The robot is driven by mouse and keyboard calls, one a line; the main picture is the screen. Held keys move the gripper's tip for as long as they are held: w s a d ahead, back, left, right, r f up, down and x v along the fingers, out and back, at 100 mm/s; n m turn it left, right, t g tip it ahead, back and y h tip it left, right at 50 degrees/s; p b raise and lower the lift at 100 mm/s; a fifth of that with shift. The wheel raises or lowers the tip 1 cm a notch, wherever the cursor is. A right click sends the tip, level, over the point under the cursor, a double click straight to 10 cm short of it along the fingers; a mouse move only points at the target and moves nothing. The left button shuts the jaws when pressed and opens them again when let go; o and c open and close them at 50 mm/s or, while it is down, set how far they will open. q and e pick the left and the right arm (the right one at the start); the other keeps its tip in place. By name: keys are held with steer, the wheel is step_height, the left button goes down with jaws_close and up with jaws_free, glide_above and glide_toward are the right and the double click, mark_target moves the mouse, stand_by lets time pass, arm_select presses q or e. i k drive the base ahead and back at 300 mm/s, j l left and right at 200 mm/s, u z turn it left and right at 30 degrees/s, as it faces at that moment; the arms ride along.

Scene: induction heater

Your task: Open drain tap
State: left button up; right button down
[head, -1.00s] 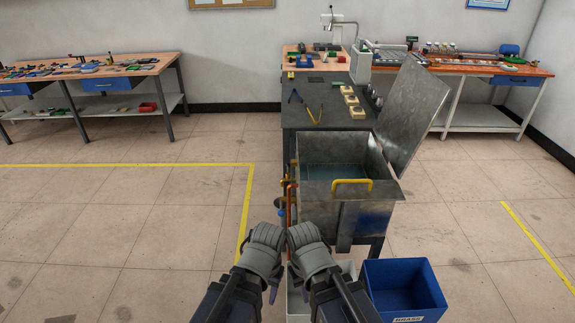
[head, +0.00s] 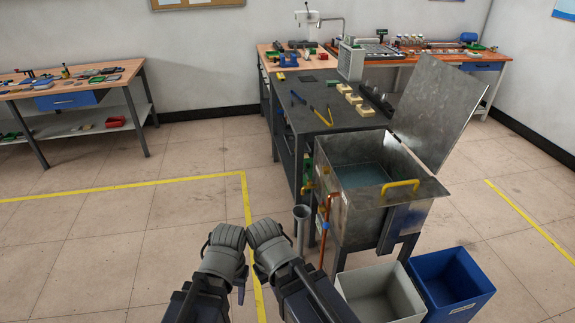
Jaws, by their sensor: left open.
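A metal tank (head: 405,213) with a yellow handle (head: 400,187) stands right of centre, its lid (head: 432,105) raised. A copper pipe (head: 323,255) runs down its left side. A small blue part (head: 324,224) on this pipe looks like the drain tap; its setting is too small to tell. A grey upright drain pipe (head: 301,222) stands just left of it. My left gripper (head: 226,238) is open, at the bottom middle, left of the pipes and apart from them. My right gripper (head: 263,234) is beside it, nearer the pipes; its fingers are hidden.
A grey bin (head: 380,311) and a blue bin (head: 452,285) stand on the floor in front of the tank. A dark workbench (head: 300,117) with tools adjoins the tank. A yellow floor line (head: 247,200) runs past my grippers. The floor at left is clear.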

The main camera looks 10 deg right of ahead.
mark_target(304, 171)
steer(key=i+j, duration=1.1)
steer(key=i+l, duration=0.1)
steer(key=i, duration=0.25)
steer(key=i+l+z, duration=0.1)
steer(key=i, duration=0.3)
steer(key=i+l, duration=0.15)
steer(key=l, duration=0.15)
steer(key=i+l, duration=0.1)
steer(key=l, duration=0.15)
